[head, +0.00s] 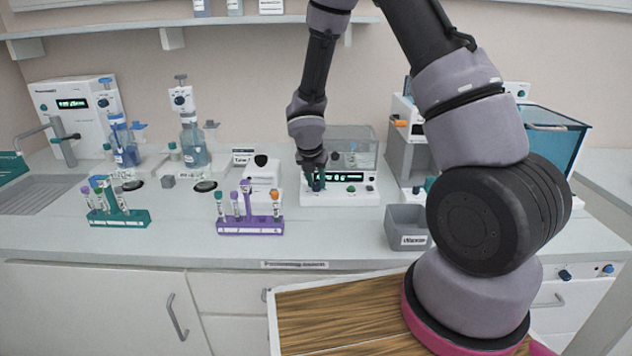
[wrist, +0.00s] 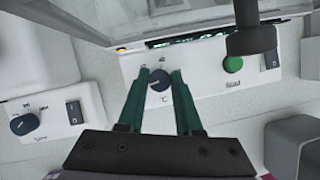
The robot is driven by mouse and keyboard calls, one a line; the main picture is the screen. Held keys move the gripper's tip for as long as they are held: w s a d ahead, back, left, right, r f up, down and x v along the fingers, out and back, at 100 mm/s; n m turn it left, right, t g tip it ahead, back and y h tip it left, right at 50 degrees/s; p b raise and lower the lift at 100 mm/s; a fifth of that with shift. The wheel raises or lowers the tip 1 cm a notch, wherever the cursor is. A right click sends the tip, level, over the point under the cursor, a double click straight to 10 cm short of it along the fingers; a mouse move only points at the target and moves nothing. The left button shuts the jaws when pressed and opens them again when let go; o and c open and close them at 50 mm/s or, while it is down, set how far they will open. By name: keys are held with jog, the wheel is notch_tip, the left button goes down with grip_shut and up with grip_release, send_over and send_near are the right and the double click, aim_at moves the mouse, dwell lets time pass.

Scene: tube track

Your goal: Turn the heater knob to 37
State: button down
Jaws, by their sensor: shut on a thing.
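The heater (head: 360,193) is a white box with a clear lidded top, standing at the back middle of the bench. Its dark round knob (wrist: 159,84) shows in the wrist view between the two green fingers of my gripper (wrist: 160,76), with a white pointer line on it and small scale marks around it. My gripper (head: 316,183) is shut on the knob at the left of the heater's front panel. In the head view my fingers hide the knob. The heater's green-lit display (head: 352,176) is partly covered and too small to read surely.
A green button (wrist: 233,64) and a dark switch (wrist: 271,55) sit right of the knob. A white device with another knob (wrist: 23,124) stands to the left. A purple tube rack (head: 250,228) and a grey bin (head: 407,228) stand nearby on the bench.

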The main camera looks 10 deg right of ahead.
jog(key=m, duration=0.3)
jog(key=m+g+h, duration=0.1)
jog(key=m, duration=0.1)
jog(key=shift+a+m+g+h, duration=0.1)
jog(key=shift+m+g+h, duration=0.2)
jog(key=shift+m, duration=0.1)
jog(key=m+g, duration=0.1)
jog(key=m, duration=0.1)
jog(key=m+g, duration=0.1)
jog(key=m, duration=0.2)
jog(key=shift+w+m+h, duration=0.15)
jog(key=shift+m+h, duration=0.15)
jog(key=shift+h, duration=0.1)
jog(key=c, duration=0.6)
grip_release()
jog(key=shift+r, duration=0.1)
jog(key=v, duration=1)
jog(key=shift+a+r, duration=0.1)
jog(key=shift+r, duration=0.2)
